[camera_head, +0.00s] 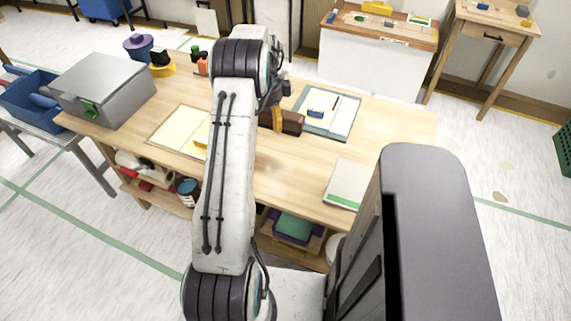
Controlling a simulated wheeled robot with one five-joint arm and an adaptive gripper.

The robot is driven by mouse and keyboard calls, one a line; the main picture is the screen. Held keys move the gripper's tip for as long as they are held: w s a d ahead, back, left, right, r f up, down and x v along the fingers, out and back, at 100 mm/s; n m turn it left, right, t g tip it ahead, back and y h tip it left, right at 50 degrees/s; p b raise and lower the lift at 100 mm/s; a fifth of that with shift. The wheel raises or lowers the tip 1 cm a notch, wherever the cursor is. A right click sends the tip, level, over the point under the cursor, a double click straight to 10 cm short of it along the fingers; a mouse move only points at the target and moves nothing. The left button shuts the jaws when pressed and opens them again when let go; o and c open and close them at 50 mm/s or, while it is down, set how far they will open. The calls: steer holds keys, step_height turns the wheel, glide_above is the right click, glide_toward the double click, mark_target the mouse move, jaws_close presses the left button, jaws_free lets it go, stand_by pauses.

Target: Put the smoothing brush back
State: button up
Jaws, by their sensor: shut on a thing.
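My gripper (277,98) is at the far end of my arm, over the middle of the table, and is mostly hidden by the arm. A brown block with an orange-yellow band, which looks like the smoothing brush (291,122), is right below the wrist. My gripper appears shut on it, though the fingertips are hard to make out. I cannot tell whether the brush touches the table (290,165).
A pale tray (346,122) with a blue-and-white item lies right of the brush. A cream panel (176,132) with a yellow piece lies left, partly behind my arm. A grey box (104,88) stands far left, a green-edged pad (346,181) front right. The table's middle right is clear.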

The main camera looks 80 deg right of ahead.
glide_above(285, 170)
step_height(285, 170, down, 6)
steer(key=shift+p, duration=0.4)
steer(key=shift+f, duration=1.85)
steer(key=o, duration=1.2)
